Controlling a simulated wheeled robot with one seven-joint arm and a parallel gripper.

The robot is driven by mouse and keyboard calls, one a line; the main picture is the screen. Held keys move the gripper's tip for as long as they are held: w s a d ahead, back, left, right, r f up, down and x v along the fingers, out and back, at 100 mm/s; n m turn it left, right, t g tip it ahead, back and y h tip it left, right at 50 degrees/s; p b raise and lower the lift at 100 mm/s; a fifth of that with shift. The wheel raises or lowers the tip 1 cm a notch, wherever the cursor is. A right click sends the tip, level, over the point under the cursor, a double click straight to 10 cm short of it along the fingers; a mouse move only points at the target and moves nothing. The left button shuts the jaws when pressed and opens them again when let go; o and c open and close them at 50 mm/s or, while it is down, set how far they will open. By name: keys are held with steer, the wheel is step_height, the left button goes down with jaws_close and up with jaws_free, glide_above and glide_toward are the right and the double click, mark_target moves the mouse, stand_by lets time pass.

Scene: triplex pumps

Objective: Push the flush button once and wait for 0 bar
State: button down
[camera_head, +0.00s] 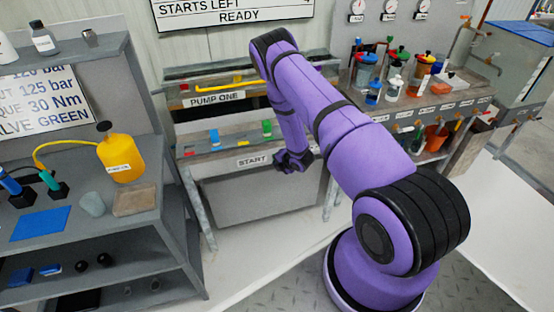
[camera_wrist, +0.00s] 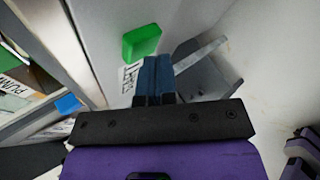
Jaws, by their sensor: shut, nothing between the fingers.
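No label I can read says flush, so I cannot tell which control is the flush button. A green block (camera_head: 266,128) and a blue block (camera_head: 214,137) stand on the grey bench top behind the START label (camera_head: 252,161). My gripper (camera_head: 294,161) is at the bench's front right, to the right of that label. The blue block (camera_wrist: 68,103) is farther left. No 0 bar reading is legible.
The PUMP ONE panel (camera_head: 217,99) with a yellow bar is behind. A board (camera_head: 230,12) above reads STARTS LEFT and READY. Small gauges (camera_head: 390,8) hang at right, above a bench of coloured pots. A grey shelf with a yellow bottle (camera_head: 121,158) stands at left.

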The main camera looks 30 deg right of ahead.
steer(key=shift+w, duration=0.25)
stand_by(0.3)
steer(key=shift+s, duration=0.1)
steer(key=shift+s+a, duration=0.15)
steer(key=shift+s, duration=0.4)
steer(key=s+a, duration=0.1)
steer(key=s, duration=0.4)
steer(key=shift+s+a, duration=0.3)
steer(key=shift+s, duration=0.1)
steer(key=shift+r, duration=0.1)
stand_by(0.8)
